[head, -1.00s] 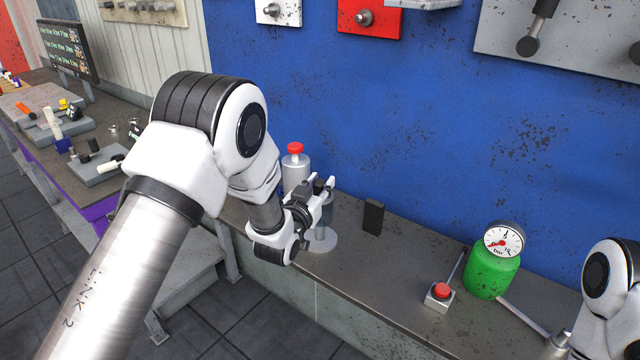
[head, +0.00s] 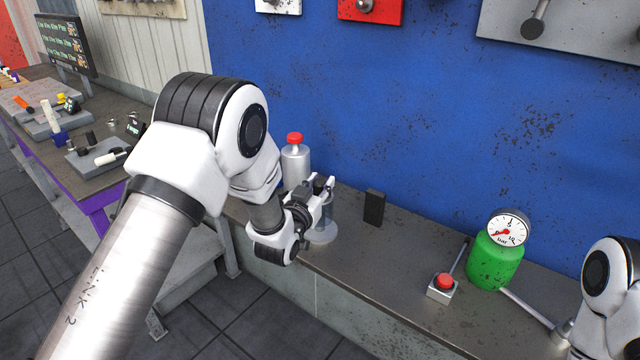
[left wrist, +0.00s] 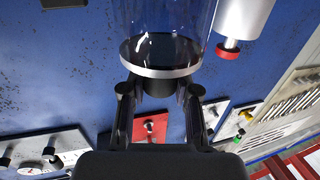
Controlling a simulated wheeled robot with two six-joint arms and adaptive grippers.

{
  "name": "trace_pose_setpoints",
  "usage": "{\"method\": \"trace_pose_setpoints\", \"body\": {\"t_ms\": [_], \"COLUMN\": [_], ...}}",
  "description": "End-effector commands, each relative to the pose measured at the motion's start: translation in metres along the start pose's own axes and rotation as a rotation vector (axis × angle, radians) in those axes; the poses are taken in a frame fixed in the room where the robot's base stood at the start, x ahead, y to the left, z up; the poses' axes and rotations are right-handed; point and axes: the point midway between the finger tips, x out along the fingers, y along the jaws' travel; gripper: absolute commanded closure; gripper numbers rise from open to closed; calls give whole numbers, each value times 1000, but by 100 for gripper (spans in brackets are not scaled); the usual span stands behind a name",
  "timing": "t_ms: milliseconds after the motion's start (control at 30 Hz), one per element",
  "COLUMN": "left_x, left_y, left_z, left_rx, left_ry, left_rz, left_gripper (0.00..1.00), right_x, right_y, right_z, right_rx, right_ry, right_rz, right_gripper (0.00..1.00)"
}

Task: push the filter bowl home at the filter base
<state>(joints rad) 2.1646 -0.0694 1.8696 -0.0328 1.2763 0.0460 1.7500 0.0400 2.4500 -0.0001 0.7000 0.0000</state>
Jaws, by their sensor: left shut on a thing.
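The filter bowl is a clear cylinder with a silver ring (left wrist: 160,71) and a dark part in the left wrist view. In the head view, the bowl (head: 327,212) shows in part as a grey, see-through cylinder below my fingers. My left gripper (head: 322,187) is shut on the bowl; its fingers (left wrist: 160,92) lie either side of the dark part. The filter base (head: 322,236) is a pale round disc on the bench, directly below the bowl. My gripper hides part of the bowl, and I cannot tell whether the bowl is fully seated. My right gripper is out of view.
A grey bottle with a red cap (head: 295,140) stands just behind my left gripper. A black block (head: 374,207) stands to the right. Further right are a red button box (head: 443,286) and a green gauge tank (head: 494,260). The bench between is clear.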

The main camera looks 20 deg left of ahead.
Motion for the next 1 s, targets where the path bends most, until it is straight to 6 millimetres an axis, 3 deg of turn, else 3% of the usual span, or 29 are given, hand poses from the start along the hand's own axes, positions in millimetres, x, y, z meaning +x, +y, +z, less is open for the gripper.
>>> {"method": "trace_pose_setpoints", "body": {"t_ms": [1000], "left_x": [0], "left_y": [0], "left_z": [32], "left_rx": [0], "left_ry": [1], "left_rz": [0], "left_gripper": [100], "right_x": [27], "right_y": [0], "right_z": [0], "right_rx": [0], "right_ry": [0], "right_rz": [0], "right_gripper": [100]}}
